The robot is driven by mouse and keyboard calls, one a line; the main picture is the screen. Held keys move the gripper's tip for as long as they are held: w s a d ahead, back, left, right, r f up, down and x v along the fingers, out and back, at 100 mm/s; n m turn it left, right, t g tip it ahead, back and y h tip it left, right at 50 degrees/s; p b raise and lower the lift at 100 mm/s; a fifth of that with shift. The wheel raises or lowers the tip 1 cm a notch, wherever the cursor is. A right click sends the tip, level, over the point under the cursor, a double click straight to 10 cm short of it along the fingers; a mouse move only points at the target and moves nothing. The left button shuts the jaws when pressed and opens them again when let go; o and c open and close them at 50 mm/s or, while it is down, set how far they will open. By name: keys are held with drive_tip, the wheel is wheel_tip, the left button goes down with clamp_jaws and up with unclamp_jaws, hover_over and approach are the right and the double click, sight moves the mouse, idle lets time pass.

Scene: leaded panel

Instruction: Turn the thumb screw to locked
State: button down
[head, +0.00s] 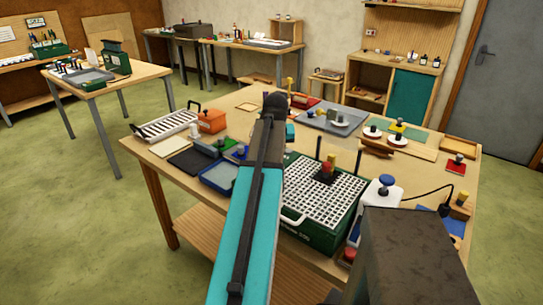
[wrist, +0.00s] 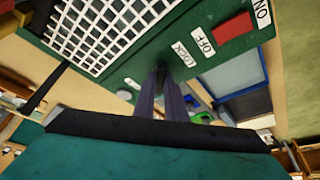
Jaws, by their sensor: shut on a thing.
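A green box with a white grid top stands on the workbench in the head view (head: 320,236). Its green face fills the upper part of the wrist view (wrist: 140,62), with white labels reading LOCK (wrist: 181,55), OFF and ON and a red switch (wrist: 235,34). My gripper (wrist: 161,70) reaches that face beside the LOCK label. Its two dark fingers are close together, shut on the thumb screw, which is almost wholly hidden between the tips. Which way the screw is turned cannot be told. My gripper does not show in the head view, where my teal arm crosses the bench.
A black and red piece (head: 326,172) stands on the grid, with dark posts near it. A white device with a blue knob (head: 384,190) stands right of the box. Blue trays (head: 219,176) and an orange box (head: 211,121) lie to the left. The bench is crowded.

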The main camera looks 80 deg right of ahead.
drive_tip(key=n, duration=0.2)
drive_tip(key=n+t, duration=0.1)
drive_tip(key=n, duration=0.1)
drive_tip(key=d+n+t+y, duration=0.1)
drive_tip(key=shift+r+n, duration=0.15)
drive_tip(key=shift+n, duration=0.25)
drive_tip(key=shift+n+t+y, duration=0.5)
drive_tip(key=shift+n+y, duration=0.1)
drive_tip(key=shift+n, duration=1.4)
drive_tip(key=shift+a, duration=0.1)
drive_tip(key=c, duration=1.8)
unclamp_jaws()
drive_tip(key=shift+w, duration=0.1)
drive_tip(key=shift+s, duration=0.2)
